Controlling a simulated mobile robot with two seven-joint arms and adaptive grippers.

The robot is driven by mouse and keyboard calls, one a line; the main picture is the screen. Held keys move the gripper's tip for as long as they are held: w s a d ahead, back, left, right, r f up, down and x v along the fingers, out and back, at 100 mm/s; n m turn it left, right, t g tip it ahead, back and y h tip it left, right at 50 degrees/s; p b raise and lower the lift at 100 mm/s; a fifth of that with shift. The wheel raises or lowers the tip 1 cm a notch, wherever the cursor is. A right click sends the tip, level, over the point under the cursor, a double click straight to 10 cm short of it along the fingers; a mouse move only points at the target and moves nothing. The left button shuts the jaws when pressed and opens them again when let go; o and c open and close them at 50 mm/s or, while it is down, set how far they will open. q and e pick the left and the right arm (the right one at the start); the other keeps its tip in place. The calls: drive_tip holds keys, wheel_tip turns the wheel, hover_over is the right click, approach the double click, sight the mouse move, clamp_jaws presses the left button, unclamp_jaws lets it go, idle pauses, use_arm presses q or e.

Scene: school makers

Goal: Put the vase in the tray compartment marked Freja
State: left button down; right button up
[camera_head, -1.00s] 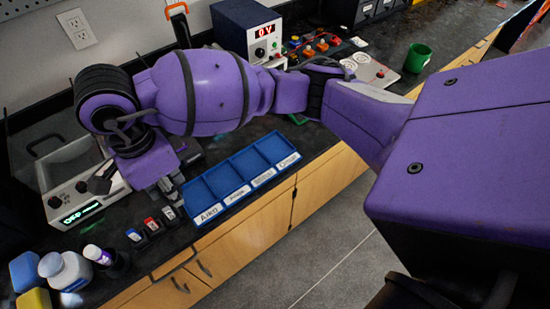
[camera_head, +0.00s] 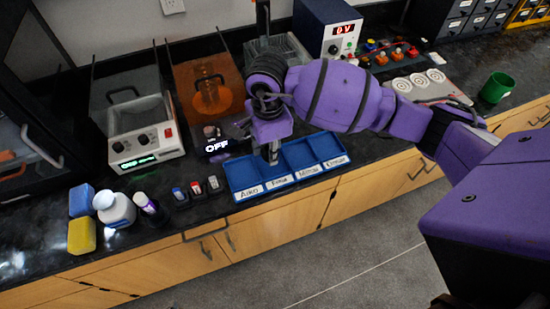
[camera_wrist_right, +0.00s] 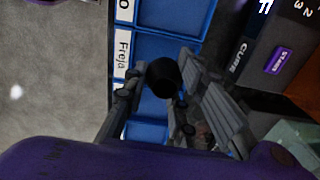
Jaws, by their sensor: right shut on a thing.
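The blue tray (camera_head: 240,175) lies on the dark counter with several name-marked compartments in a row; Aiko is leftmost and Freja is second. My right gripper (camera_head: 272,153) points down over the tray, around the Freja compartment. In the right wrist view the gripper (camera_wrist_right: 165,95) is shut on a dark, round-ended thing, apparently the vase (camera_wrist_right: 163,78). It shows over the compartment beside the Freja label (camera_wrist_right: 123,53). Its height above the tray floor cannot be told. In the head view the vase is hidden by or merges with the fingers. My left gripper is out of view.
Small capped bottles (camera_head: 196,188) stand just left of the tray. A power supply (camera_head: 335,40) and green cup (camera_head: 497,87) stand farther right.

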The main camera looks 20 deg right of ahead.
drive_tip(key=shift+d+f, duration=0.15)
drive_tip(key=shift+f, duration=0.75)
drive_tip(key=shift+d+f, duration=0.1)
drive_tip(key=shift+f, duration=0.8)
drive_tip(key=shift+f, duration=0.15)
drive_tip(key=o, duration=0.7)
drive_tip(key=shift+o, duration=0.2)
wheel_tip(320, 180, up, 12)
drive_tip(key=shift+a+r, duration=0.1)
drive_tip(key=shift+r, duration=0.15)
